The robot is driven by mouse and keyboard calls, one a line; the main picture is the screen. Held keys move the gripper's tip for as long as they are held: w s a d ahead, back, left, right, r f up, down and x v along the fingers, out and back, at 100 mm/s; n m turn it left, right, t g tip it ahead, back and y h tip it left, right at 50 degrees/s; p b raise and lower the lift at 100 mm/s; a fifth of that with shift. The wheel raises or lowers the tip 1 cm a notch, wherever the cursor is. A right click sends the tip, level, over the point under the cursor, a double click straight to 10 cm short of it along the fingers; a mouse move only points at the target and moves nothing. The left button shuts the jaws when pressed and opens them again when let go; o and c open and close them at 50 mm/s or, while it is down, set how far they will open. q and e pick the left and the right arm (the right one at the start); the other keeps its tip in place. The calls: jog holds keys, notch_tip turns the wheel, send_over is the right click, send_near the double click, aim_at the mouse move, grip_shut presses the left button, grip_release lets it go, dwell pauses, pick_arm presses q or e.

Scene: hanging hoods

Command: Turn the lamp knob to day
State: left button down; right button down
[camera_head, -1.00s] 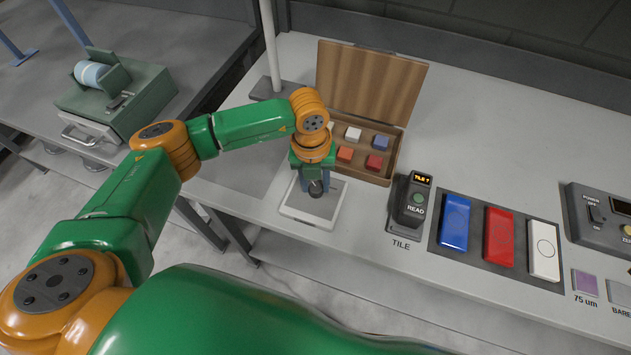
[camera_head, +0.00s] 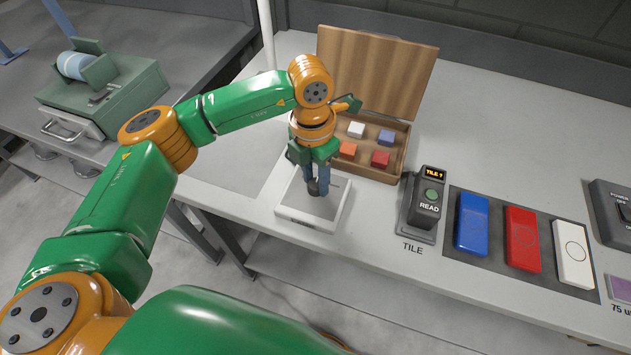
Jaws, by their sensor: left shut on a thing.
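My left gripper (camera_head: 318,186) points down over a white-rimmed square plate (camera_head: 312,218) at the table's near edge. Its blue-grey fingers are shut on a small dark round knob (camera_head: 318,189), mostly hidden between and behind them. I cannot read any day mark or other setting there; the dark print on the plate's front is too small. A pale upright post (camera_head: 267,35) stands behind the arm, and its lower part is hidden. No lamp head is in view. My right gripper is not in view.
An open wooden box (camera_head: 400,137) with small coloured blocks stands just behind the gripper. A tile reader (camera_head: 429,196) and blue (camera_head: 472,222), red (camera_head: 522,238) and white (camera_head: 572,253) tiles lie to the right. A green machine (camera_head: 120,95) is on the left bench.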

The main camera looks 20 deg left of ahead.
aim_at(315, 181)
pick_arm(q)
jog(key=shift+m+b, duration=0.35)
jog(key=shift+m, duration=0.15)
dwell(0.3)
jog(key=shift+c, duration=2.3)
grip_release()
notch_tip(315, 181, up, 7)
jog(key=shift+w+a+r+b, duration=0.1)
jog(key=shift+b, duration=0.6)
